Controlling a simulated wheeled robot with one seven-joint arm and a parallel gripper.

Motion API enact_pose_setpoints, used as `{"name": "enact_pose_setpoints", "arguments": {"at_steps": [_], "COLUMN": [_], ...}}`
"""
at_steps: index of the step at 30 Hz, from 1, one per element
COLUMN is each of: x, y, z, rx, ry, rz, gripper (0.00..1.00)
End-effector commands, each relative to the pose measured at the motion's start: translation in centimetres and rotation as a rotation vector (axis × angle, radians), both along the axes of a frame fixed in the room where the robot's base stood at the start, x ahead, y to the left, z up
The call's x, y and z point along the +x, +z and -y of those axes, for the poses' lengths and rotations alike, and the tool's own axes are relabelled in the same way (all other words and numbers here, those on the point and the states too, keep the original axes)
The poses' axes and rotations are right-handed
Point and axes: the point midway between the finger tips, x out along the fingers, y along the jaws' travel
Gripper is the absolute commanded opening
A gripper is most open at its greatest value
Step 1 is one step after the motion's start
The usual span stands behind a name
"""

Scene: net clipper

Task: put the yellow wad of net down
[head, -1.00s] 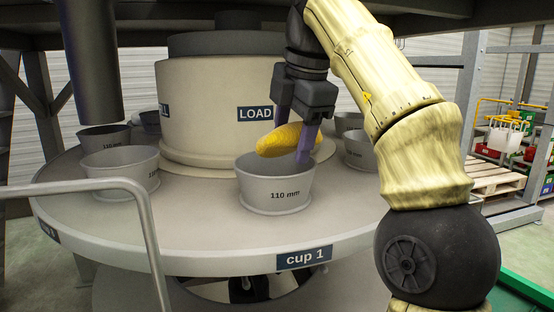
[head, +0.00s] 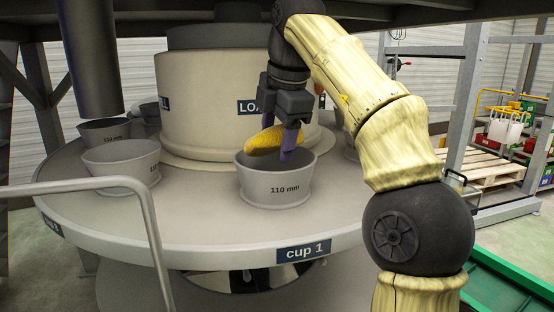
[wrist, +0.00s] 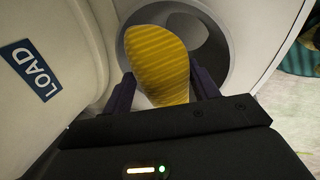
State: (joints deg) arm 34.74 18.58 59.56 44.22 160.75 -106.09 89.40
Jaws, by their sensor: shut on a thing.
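The yellow wad of net (head: 265,140) is a long ribbed bundle, held tilted between the purple fingers of my gripper (head: 279,147). It is over the mouth of the grey front cup marked 110 mm (head: 274,189), with its lower part near or just inside the rim. In the wrist view the wad (wrist: 158,62) fills the space between both fingers, and the cup (wrist: 235,50) shows round and behind it. I cannot tell whether the wad touches the cup.
A cream drum (head: 205,110) with a LOAD label rises behind. A grey rail (head: 145,220) is at the front left.

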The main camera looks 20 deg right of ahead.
Motion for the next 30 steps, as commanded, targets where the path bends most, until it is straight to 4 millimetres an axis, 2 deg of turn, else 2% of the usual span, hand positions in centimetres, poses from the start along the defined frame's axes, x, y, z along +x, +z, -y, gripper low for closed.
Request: {"name": "enact_pose_setpoints", "arguments": {"at_steps": [4, 11, 25, 26, 28, 30], "x": [0.0, -0.1, 0.0, 0.0, 0.0, 0.0], "y": [-1.0, -4.2, -4.7, -4.6, -4.5, -4.5], "z": [0.0, 0.0, 0.0, 0.0, 0.0, 0.0], "rx": [-0.001, -0.002, 0.000, 0.000, 0.000, 0.000], "ry": [0.000, -0.002, 0.000, 0.000, 0.000, 0.000], "rz": [0.000, -0.001, 0.000, 0.000, 0.000, 0.000], "gripper": [0.38, 0.38, 0.38, 0.65, 0.79, 0.81]}}
